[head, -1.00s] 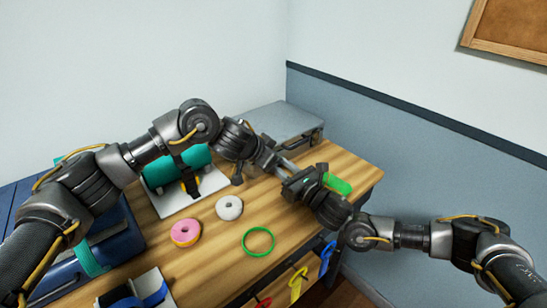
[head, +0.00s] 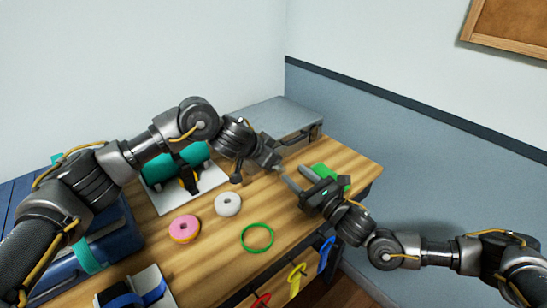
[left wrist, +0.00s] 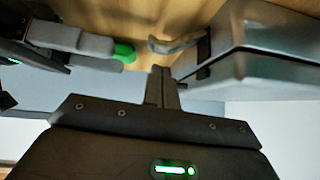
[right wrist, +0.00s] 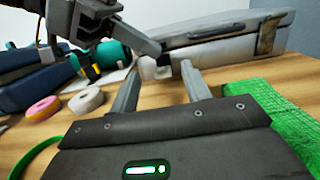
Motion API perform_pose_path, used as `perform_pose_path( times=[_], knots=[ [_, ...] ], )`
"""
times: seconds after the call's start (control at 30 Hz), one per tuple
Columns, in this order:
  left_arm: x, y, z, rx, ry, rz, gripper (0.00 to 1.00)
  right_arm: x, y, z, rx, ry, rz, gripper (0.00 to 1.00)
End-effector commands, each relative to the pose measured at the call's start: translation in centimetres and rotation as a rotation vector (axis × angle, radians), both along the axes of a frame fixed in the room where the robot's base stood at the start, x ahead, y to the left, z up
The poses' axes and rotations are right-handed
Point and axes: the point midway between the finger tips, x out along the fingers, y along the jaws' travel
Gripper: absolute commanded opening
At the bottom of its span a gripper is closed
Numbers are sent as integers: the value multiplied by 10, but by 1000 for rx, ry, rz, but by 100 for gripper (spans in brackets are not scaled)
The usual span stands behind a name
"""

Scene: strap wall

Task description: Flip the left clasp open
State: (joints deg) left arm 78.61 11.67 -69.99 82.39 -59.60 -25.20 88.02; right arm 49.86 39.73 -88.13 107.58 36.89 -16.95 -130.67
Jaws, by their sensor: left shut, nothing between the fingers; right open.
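A grey metal case (head: 270,119) stands at the back of the table. Its front shows in the right wrist view (right wrist: 225,40), with a dark handle and a brownish clasp (right wrist: 268,32) at the right. The left clasp cannot be made out clearly; my left arm partly covers that end. In the left wrist view a curved grey piece (left wrist: 175,43) sticks out from the case; I cannot tell which part it is. My left gripper (head: 278,165) is shut and empty, just in front of the case. My right gripper (head: 296,174) is open and empty, beside it to the right.
A green cloth (right wrist: 265,115) lies near my right gripper. A teal roll (head: 165,168) lies on a white board at left. Colored hooks hang at the front edge.

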Motion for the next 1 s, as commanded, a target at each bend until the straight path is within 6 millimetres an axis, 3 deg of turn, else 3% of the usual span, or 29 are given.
perform_pose_path(
  times=[0.1, 0.33, 0.53, 0.67, 0.77, 0.83, 1.0],
  knots=[
    [0, 0, 0, -1, -1, 0, 0, -19, -14, -4, 0, 4, 0, 47],
    [0, 0, 1, 0, -1, 1, 0, -38, -28, -5, 2, 1, 0, 47],
    [0, 0, 1, -1, -1, 0, 0, -39, -30, -5, 4, 1, 1, 47],
    [0, 0, 1, -1, -1, 0, 0, -27, -42, -5, 34, 26, 7, 47],
    [0, 0, 1, -1, -1, 0, 0, -8, -66, -6, 92, 84, 19, 47],
    [0, 0, 1, -1, -1, 0, 0, 9, -92, -6, 153, 153, 29, 47],
    [0, 0, 1, -1, -1, 0, 0, 45, -176, -7, 346, 397, 31, 47]
  ],
)
